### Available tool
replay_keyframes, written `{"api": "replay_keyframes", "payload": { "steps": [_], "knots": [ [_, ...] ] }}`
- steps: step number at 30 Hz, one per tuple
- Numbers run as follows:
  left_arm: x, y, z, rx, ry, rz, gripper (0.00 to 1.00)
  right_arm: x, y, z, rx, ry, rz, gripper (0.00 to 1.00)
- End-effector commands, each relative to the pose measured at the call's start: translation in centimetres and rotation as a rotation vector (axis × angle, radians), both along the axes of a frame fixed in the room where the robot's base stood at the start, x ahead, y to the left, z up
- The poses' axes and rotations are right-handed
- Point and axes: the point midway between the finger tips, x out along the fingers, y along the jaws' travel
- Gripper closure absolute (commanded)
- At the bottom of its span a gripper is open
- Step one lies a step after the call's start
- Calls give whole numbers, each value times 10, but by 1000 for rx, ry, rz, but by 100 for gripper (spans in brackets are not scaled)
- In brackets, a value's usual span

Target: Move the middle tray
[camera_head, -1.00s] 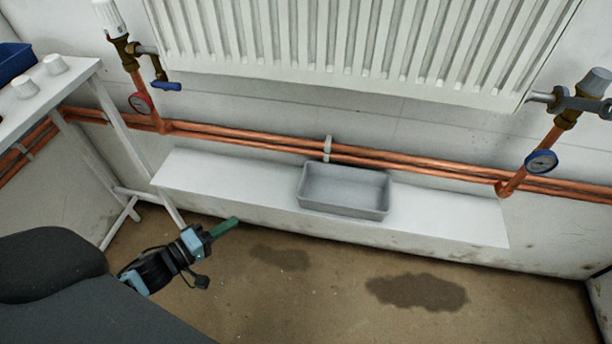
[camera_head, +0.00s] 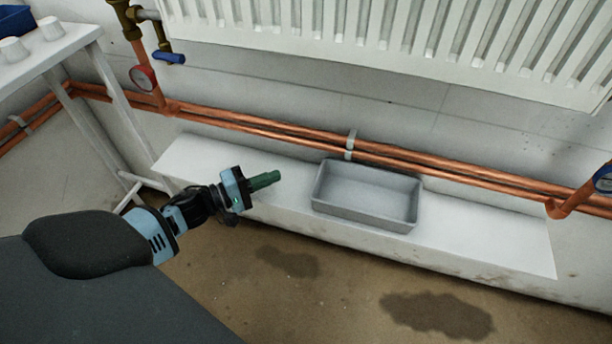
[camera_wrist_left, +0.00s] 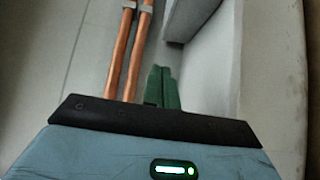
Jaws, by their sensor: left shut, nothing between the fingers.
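A grey rectangular tray (camera_head: 368,196), open at the top and looking empty, sits on a white ledge (camera_head: 470,237) below the radiator. My left gripper (camera_head: 268,180) has green fingers, shut and empty, over the ledge to the left of the tray and apart from it in the head view. In the left wrist view the shut green fingers (camera_wrist_left: 162,88) point between the copper pipes and a grey wall of the tray (camera_wrist_left: 192,15). I cannot tell how close they are to that wall. My right gripper is not in view.
Two copper pipes (camera_head: 270,129) run along the wall behind the tray, held by a clip (camera_head: 350,143). A white radiator (camera_head: 400,40) hangs above. A valve and red gauge (camera_head: 143,79) stand left. A white table (camera_head: 50,58) is at the left. Dark stains (camera_head: 437,315) mark the floor.

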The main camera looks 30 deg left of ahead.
Motion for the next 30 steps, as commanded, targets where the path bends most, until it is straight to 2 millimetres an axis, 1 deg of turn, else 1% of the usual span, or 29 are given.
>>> {"api": "replay_keyframes", "payload": {
  "steps": [1, 3, 8, 9, 15, 18, 26, 30],
  "knots": [
    [9, -5, -2, -1, -3, -1, 100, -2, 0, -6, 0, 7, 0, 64],
    [21, -12, -3, -2, -1, -1, 100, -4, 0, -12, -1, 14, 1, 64],
    [46, -26, -3, -1, -2, -1, 100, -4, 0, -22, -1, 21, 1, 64],
    [50, -31, -3, -2, 1, -1, 100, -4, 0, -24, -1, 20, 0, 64],
    [55, -55, -2, -2, 0, -1, 100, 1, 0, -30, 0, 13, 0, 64],
    [57, -61, -1, -1, 2, 0, 100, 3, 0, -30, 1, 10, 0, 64],
    [57, -65, 0, -1, 0, 0, 100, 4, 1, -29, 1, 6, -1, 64],
    [57, -64, 0, -1, 0, 0, 100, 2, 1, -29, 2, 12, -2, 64]
  ]
}}
